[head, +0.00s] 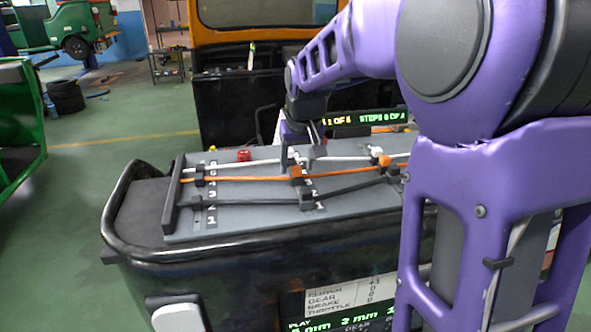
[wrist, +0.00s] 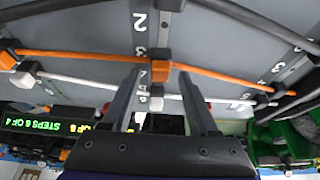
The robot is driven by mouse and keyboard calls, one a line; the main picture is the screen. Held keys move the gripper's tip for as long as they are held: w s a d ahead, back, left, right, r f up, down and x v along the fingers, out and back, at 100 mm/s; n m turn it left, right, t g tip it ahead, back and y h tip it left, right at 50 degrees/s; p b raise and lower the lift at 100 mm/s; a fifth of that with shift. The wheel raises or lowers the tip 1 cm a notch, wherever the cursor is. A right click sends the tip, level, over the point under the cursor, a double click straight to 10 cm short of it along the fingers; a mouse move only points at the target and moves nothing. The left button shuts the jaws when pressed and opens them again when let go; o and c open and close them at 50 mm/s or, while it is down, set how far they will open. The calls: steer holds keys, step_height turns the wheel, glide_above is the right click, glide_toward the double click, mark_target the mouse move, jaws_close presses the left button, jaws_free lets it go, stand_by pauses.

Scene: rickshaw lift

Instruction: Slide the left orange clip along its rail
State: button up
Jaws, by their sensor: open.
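The left orange clip (head: 296,172) sits on the orange cable near the middle of the grey sloped panel. It also shows in the wrist view (wrist: 160,76), between the tip ends of my two fingers, with a grey block beside it. My gripper (head: 301,153) is open and points down over the panel at this clip. In the wrist view, my gripper (wrist: 160,70) has a finger on each side of the clip, with gaps visible. Whether either finger touches it I cannot tell. The rail (wrist: 138,53) under the clip bears printed numbers.
Another orange clip (head: 384,161) sits farther right on the orange cable. A black cable (head: 345,189) runs in front, and a white cable (head: 240,164) behind. A red knob (head: 243,155) stands at the panel's back. A green-lettered display (head: 365,118) is beyond.

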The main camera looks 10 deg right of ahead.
steer(key=shift+f, duration=0.15)
jaws_close()
stand_by(1.4)
